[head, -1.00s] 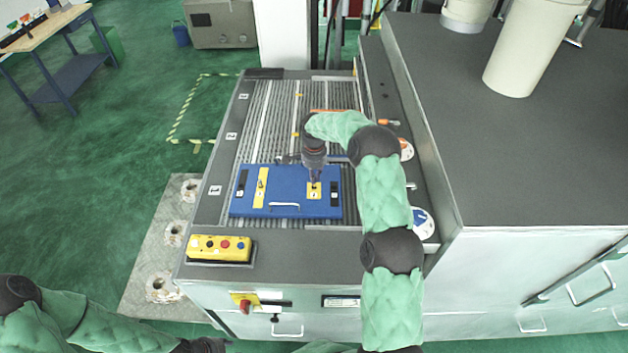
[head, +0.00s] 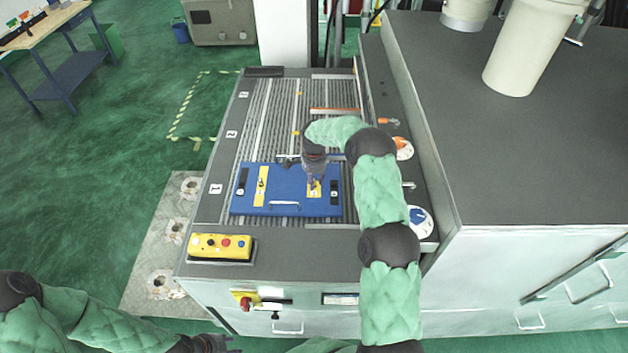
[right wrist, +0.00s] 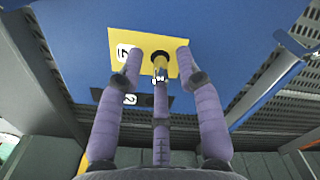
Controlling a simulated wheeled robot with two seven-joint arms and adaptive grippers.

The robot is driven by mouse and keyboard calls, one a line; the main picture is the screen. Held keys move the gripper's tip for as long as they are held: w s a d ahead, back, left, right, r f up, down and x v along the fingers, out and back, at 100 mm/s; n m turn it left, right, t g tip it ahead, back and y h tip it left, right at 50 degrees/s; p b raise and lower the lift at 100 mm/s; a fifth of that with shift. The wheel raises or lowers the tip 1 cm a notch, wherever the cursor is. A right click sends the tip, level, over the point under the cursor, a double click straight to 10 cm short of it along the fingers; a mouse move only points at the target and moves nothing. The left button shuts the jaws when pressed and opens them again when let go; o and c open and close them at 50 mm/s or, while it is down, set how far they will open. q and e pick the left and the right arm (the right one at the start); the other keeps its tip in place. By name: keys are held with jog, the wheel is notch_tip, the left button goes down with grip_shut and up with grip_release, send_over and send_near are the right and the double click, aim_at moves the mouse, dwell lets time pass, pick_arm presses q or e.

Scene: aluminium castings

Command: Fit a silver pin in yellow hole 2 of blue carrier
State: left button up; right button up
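The blue carrier (head: 285,190) lies flat on the slatted bed of the machine. Its right yellow plate (right wrist: 118,45) bears a 2 and a black-ringed hole (right wrist: 160,53). A silver pin (right wrist: 160,66), tinted yellow by reflection, stands at this hole with its far end inside the dark ring; how deep I cannot tell. My right gripper (right wrist: 158,72) has its purple fingers spread around the pin, with gaps at both sides. In the head view it (head: 314,182) hangs over the same plate. My left gripper (head: 222,344) shows only partly at the bottom edge.
A second yellow plate (head: 261,187) and black strips sit on the carrier. A metal handle (head: 284,205) rises at its front edge. A yellow button box (head: 220,246) is at the bed's front left. A tall grey cabinet (head: 500,140) bounds the right side.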

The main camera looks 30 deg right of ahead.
jog(key=shift+r, duration=0.15)
notch_tip(320, 180, up, 12)
jog(key=b, duration=0.2)
jog(key=shift+b, duration=0.3)
dwell(0.4)
